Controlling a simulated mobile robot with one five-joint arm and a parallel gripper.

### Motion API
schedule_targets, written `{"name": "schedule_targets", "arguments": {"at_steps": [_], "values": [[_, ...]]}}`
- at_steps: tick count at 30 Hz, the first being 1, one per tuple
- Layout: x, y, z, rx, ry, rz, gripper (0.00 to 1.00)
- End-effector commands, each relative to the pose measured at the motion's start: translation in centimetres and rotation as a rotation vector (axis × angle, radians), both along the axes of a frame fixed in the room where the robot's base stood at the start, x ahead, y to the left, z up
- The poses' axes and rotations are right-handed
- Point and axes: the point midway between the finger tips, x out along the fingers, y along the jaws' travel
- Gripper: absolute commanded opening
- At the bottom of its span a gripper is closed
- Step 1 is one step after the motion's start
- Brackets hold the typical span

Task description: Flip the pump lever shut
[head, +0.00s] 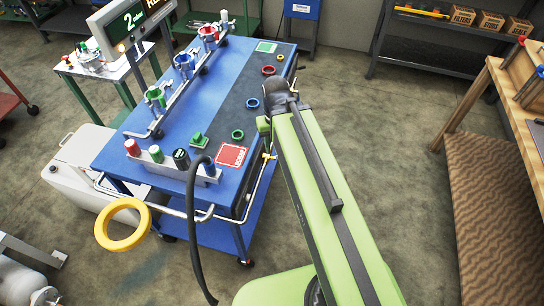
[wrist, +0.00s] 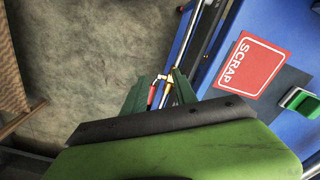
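A small yellow fitting (wrist: 168,78) on a pipe at the blue table's edge shows in the wrist view, with a red handle (wrist: 153,94) beside it that looks like the pump lever. The yellow fitting also shows in the head view (head: 268,156), just below the end of my arm. My gripper (wrist: 160,88) has its two green fingers apart, with the red handle and yellow fitting seen in the gap between them. The red handle is close to the left finger; I cannot tell whether they touch. In the head view my arm hides most of the gripper.
The blue table (head: 225,100) carries a red SCRAP pad (head: 231,155), a green block (head: 199,140), coloured rings and a rail of cup holders. A black hose (head: 194,230) and a yellow ring (head: 122,225) are at its near side. Floor right of my arm is clear.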

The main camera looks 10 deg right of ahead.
Motion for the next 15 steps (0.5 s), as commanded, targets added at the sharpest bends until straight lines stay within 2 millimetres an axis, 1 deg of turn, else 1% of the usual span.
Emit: {"name": "schedule_targets", "arguments": {"at_steps": [1,2,5,7,8,9,11,12,15], "values": [[0.0,0.0,0.2,0.0,0.0,0.0,0.26],[0.0,0.0,0.4,0.0,0.0,0.0,0.22],[0.0,0.0,2.2,0.0,0.0,0.0,0.09],[0.0,0.0,4.5,0.0,0.0,0.0,0.0],[0.0,0.0,5.6,0.0,0.0,0.0,0.0],[0.0,0.0,7.3,0.0,0.0,0.0,0.0],[0.0,0.0,10.0,0.0,0.0,0.0,0.0],[0.0,0.0,11.9,0.0,0.0,0.0,0.0],[0.0,0.0,15.8,0.0,0.0,0.0,0.0]]}}
